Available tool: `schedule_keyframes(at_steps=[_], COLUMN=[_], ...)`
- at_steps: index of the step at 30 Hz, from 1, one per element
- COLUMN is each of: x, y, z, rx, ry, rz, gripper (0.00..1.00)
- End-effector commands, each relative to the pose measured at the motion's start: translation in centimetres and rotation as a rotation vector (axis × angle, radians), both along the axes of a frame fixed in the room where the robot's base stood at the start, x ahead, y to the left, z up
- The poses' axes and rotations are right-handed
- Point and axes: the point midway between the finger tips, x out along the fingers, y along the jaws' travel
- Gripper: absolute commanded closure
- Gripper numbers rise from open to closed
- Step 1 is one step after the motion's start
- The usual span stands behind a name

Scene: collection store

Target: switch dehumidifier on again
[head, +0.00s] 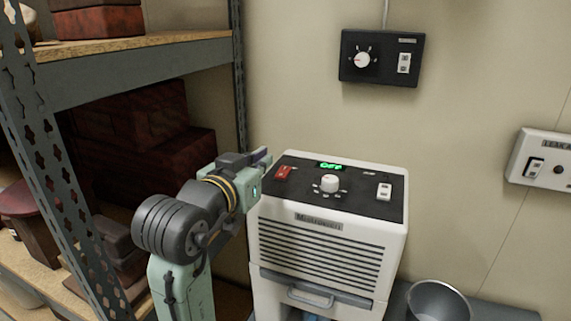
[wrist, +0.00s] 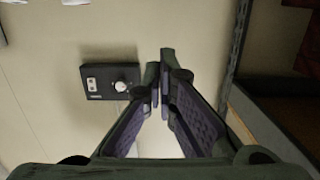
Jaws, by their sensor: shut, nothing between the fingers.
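The white dehumidifier (head: 322,245) stands against the wall, with a black panel on its sloping top. The panel has a red rocker switch (head: 283,173) at left, a lit green display (head: 331,166) that appears to read OFF, a white knob (head: 329,184) in the middle and a white rocker switch (head: 384,191) at right. My gripper (head: 266,156) is at the panel's back left corner, above and beside the red switch; I cannot tell whether it touches anything. In the wrist view my gripper (wrist: 160,85) is shut and empty, its fingertips together. The panel is not clearly visible there.
A black wall box (head: 380,58) with a knob and switch hangs above; it also shows in the wrist view (wrist: 110,82). A white wall box (head: 541,160) is at right. A metal bucket (head: 438,301) stands right of the dehumidifier. Shelving (head: 140,62) with boxes crowds the left.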

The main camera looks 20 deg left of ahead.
Motion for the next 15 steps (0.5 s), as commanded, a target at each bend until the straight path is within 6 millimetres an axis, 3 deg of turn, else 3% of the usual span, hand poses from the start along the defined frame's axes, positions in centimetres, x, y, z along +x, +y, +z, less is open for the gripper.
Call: schedule_keyframes(at_steps=[8,15], x=[0.5,4.2], y=[0.0,-0.2], z=[0.0,-0.2], rx=[-0.001,-0.003], ry=[-0.001,0.000], rz=[0.000,-0.002], gripper=[1.00,1.00])
